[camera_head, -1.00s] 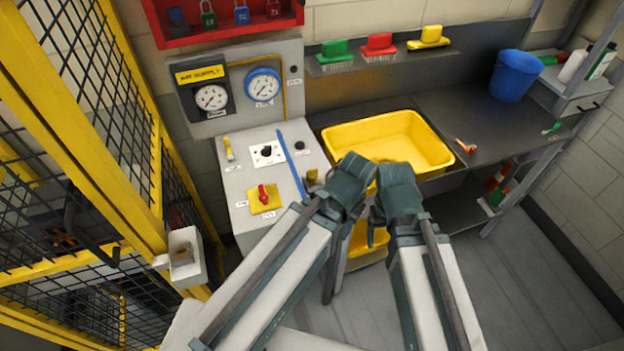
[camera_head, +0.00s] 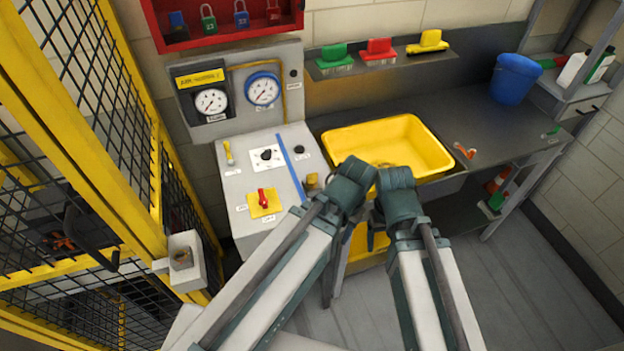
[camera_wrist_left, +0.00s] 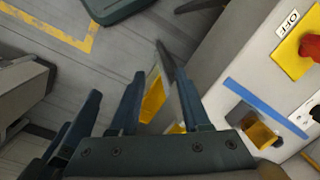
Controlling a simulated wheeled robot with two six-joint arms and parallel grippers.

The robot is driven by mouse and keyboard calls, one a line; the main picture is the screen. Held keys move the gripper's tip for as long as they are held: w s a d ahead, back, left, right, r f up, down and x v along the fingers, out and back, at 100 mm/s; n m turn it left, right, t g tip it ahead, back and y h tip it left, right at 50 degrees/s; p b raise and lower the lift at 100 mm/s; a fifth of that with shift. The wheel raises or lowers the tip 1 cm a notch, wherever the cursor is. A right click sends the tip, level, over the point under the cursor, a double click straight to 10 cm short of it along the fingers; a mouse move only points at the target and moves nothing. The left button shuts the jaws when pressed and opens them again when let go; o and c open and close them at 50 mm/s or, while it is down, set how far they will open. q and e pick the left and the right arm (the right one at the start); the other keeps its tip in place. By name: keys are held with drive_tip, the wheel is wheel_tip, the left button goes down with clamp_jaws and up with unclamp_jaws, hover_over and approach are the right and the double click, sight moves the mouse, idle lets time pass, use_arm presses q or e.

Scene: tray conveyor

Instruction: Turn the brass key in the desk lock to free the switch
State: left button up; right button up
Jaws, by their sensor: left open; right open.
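The grey control desk (camera_head: 234,186) stands left of my arms. A brass-coloured piece (camera_head: 311,181) is at its right edge, close to my left arm; the left wrist view shows it (camera_wrist_left: 258,130) over a dark block. I cannot make out a key shape or its turn angle. A red switch (camera_head: 263,199) sits on a yellow plate with white labels. My left gripper (camera_wrist_left: 160,82) is open and empty, off the desk's side in the left wrist view. My right gripper (camera_head: 379,236) is open, mostly hidden below its wrist; no held object shows.
A yellow tub (camera_head: 340,142) stands on the dark bench right of the desk. Two gauges (camera_head: 262,90) are on the panel behind the desk. Yellow mesh fencing (camera_head: 140,215) closes the left side. The floor (camera_head: 520,285) at right is clear.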

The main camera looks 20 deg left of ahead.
use_arm(q)
drive_tip(key=w+a+r+n+h+p, duration=0.1)
drive_tip(key=w+a+r+n+p, duration=0.3)
drive_tip(key=w+r+n+p, duration=0.55)
wheel_tip(320, 180, up, 7)
drive_tip(key=n+t+h+p, duration=0.1)
drive_tip(key=n+p, duration=0.6)
drive_tip(key=n, duration=1.2)
hover_over(311, 174)
drive_tip(key=a, duration=0.1)
drive_tip(key=shift+s+a+f, duration=0.1)
drive_tip(key=shift+s+f, duration=0.15)
drive_tip(key=shift+s, duration=0.1)
drive_tip(key=shift+b, duration=0.35)
drive_tip(key=f+b, duration=0.4)
drive_tip(key=d+f+b, duration=0.1)
drive_tip(key=f+b, duration=0.4)
drive_tip(key=w+f+b, duration=0.1)
drive_tip(key=f+b, duration=0.3)
drive_tip(key=shift+d+f+b, duration=0.2)
drive_tip(key=shift+f+b, duration=0.1)
drive_tip(key=shift+f, duration=0.1)
drive_tip(key=shift+c, duration=0.3)
clamp_jaws()
